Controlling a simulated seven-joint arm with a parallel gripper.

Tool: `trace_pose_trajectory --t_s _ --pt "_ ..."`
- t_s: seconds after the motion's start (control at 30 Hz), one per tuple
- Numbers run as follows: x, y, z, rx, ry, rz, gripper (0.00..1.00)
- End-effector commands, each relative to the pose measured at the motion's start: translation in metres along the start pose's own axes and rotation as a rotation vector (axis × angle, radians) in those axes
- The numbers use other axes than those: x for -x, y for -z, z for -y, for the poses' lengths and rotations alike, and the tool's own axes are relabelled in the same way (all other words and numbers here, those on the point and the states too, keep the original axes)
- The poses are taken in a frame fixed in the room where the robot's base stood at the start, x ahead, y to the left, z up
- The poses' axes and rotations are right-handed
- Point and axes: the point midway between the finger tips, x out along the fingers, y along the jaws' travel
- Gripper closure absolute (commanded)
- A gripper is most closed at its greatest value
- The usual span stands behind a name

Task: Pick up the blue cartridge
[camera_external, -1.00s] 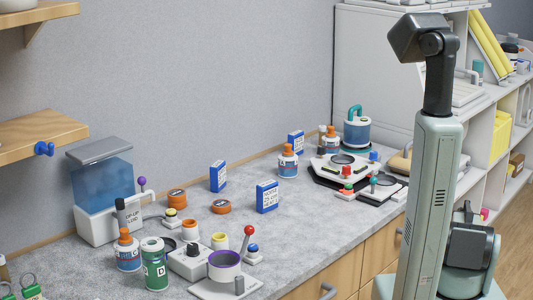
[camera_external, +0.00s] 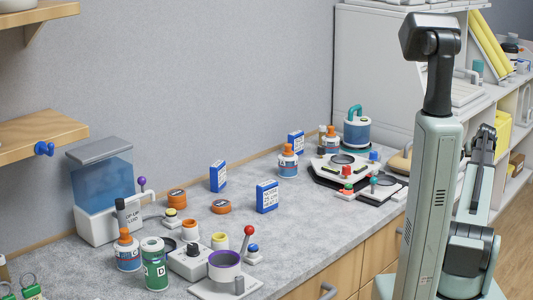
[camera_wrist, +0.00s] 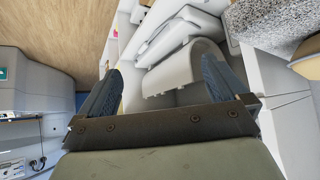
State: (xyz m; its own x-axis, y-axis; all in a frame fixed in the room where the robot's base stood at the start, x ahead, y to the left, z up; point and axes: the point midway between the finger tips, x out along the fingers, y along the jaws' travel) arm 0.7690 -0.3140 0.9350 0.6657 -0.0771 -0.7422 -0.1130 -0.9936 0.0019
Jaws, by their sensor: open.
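Several blue-and-white boxes stand upright on the grey counter: one near the middle (camera_external: 266,197), one further back to its left (camera_external: 218,176), and one by the back wall (camera_external: 296,144). I cannot tell for sure which thing is the blue cartridge. My gripper (camera_wrist: 160,70) is open in the wrist view, with nothing between its blue-padded fingers. It points at white and grey things, away from the blue boxes. In the external view my arm rises at the right, off the counter's front edge.
A water tank unit (camera_external: 103,190), orange-capped bottles (camera_external: 127,250), a green canister (camera_external: 154,264) and a red-knobbed lever device (camera_external: 225,270) crowd the counter's left. A device with coloured knobs (camera_external: 342,166) and a teal-handled pot (camera_external: 356,132) stand at the far right. Shelving is behind my arm.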

Motion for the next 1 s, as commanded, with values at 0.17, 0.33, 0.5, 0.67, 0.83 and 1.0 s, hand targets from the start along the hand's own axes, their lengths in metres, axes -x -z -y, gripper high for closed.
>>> trace_pose_trajectory --t_s 0.17,0.33,0.5,0.67,0.83,1.0 --pt "0.044 0.065 0.022 0.096 0.002 -0.107 0.00" --pt "0.085 0.116 0.090 0.196 0.052 -0.176 0.00" --pt "0.103 0.128 0.173 0.255 0.125 -0.168 0.00" --pt "0.112 0.121 0.246 0.292 0.188 -0.128 0.00" --pt "0.125 0.106 0.319 0.329 0.246 -0.078 0.00" --pt "0.143 0.086 0.388 0.369 0.297 -0.028 0.00"
